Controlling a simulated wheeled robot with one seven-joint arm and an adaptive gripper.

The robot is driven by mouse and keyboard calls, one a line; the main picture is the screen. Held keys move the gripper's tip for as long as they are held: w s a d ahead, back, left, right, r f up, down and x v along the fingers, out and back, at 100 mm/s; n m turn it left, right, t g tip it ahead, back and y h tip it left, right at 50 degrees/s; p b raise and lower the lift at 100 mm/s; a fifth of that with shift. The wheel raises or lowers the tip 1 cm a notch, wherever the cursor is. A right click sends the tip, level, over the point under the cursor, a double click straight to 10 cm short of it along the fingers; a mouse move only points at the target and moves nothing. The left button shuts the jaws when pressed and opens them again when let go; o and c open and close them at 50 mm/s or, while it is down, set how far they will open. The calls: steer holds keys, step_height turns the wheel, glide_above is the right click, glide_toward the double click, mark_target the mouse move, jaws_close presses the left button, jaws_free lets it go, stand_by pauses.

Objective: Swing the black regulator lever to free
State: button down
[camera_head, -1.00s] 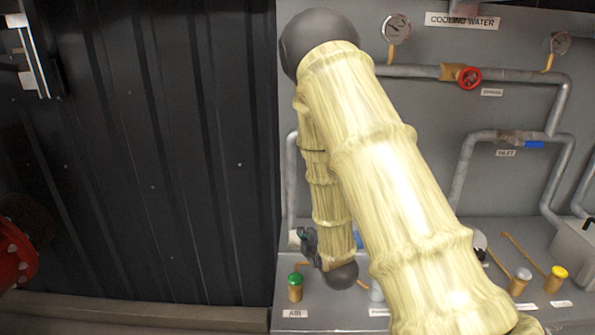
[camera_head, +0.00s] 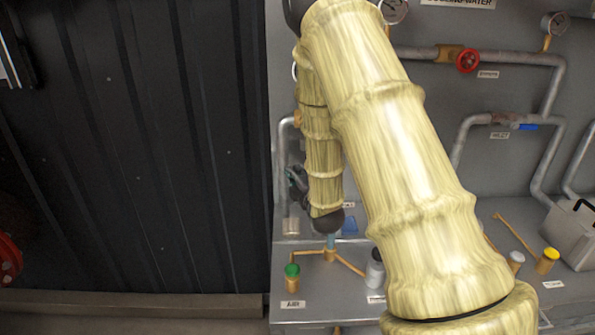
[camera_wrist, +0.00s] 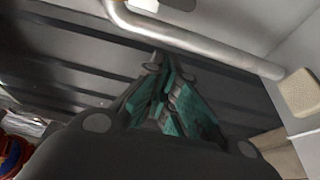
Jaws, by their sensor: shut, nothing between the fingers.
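My gripper (camera_head: 296,183) shows small and dark at the left end of my arm, in front of the grey panel's left edge. In the wrist view my gripper (camera_wrist: 168,75) has its teal-padded fingers shut with nothing held. The black regulator lever cannot be made out in either view; my arm covers much of the panel. The fingers point toward dark ribbed wall, with a grey pipe (camera_wrist: 200,42) passing just beyond the tips.
Below my gripper are a green-capped valve (camera_head: 292,271) above the AIR label (camera_head: 292,304) and a white canister (camera_head: 375,272). Dark ribbed wall (camera_head: 140,150) fills the left.

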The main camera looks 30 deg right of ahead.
steer(key=w+d+p, duration=0.5)
stand_by(0.5)
steer(key=shift+f, duration=0.1)
steer(key=shift+w+f, duration=0.1)
stand_by(0.4)
steer(key=shift+d+n+b, duration=0.1)
steer(key=shift+n+b, duration=0.2)
steer(key=shift+b, duration=0.1)
